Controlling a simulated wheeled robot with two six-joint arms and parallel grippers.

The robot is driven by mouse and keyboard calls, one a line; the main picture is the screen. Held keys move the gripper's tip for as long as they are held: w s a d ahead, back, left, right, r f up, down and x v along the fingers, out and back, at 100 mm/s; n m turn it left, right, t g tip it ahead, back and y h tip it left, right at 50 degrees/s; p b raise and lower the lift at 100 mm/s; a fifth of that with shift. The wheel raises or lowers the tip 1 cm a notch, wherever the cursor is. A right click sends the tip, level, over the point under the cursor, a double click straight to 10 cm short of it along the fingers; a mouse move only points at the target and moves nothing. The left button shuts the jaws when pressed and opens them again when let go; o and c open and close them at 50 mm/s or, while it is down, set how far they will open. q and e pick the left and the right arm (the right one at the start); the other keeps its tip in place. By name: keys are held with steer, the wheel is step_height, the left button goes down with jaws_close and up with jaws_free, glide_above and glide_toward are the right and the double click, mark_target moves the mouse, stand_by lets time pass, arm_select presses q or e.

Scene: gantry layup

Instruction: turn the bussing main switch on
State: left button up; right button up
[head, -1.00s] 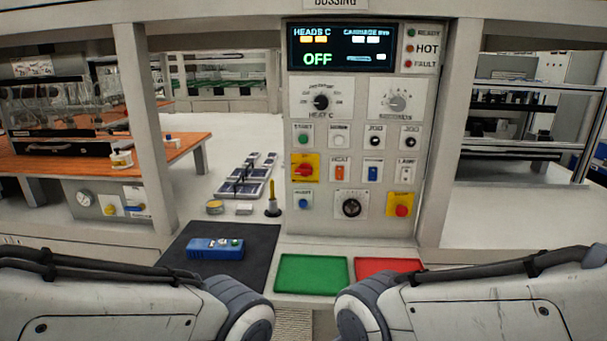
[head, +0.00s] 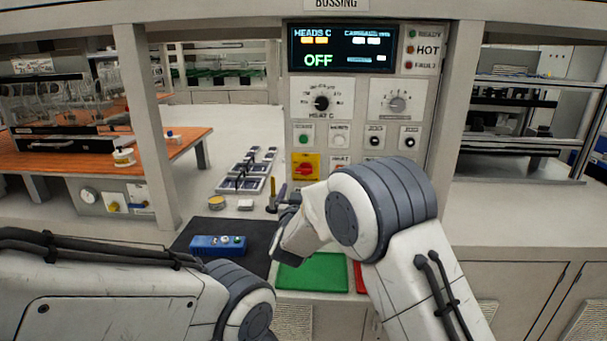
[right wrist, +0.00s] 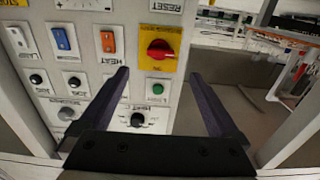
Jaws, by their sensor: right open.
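The bussing main switch appears to be the red rotary knob on a yellow plate (head: 306,167) at the left of the panel. Its handle looks roughly horizontal. In the right wrist view, which is turned upside down, the knob (right wrist: 160,50) shows just beyond the fingertips. The display (head: 341,48) above reads OFF. My right gripper (head: 284,195) is in front of the lower left of the panel, apart from the knob. In the right wrist view its fingers (right wrist: 160,73) are open with nothing between them. My left gripper is out of view.
A green START button (head: 303,139) sits above the knob. An orange HEAT rocker (right wrist: 108,40) and a blue rocker (right wrist: 61,40) are beside it. A blue handheld box (head: 217,245) lies on a dark mat. My right arm hides the lower panel.

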mark_target(305, 172)
steer(key=w+p, duration=0.1)
steer(key=w, duration=0.1)
steer(key=w+p, duration=0.1)
steer(key=w, duration=0.2)
steer(key=w+p, duration=0.1)
steer(key=w, duration=0.2)
steer(key=shift+w+d+r, duration=0.1)
steer(key=shift+d+r, duration=0.05)
steer(key=shift+d, duration=0.1)
steer(key=shift+w, duration=0.9)
steer(key=c, duration=1.4)
steer(key=shift+o, duration=0.2)
steer(key=shift+f+m+b, duration=0.25)
steer(key=shift+m+b, duration=0.15)
steer(key=shift+b, duration=0.15)
steer(key=m+b, duration=0.9)
steer(key=b, duration=0.2)
steer(key=shift+d, duration=0.1)
steer(key=m+b, duration=0.4)
steer(key=shift+r+m, duration=0.1)
steer(key=shift+m, duration=0.3)
steer(key=shift+d+r+m+b, duration=0.1)
steer(key=shift+m+b, duration=0.9)
steer(key=shift+m, duration=0.6)
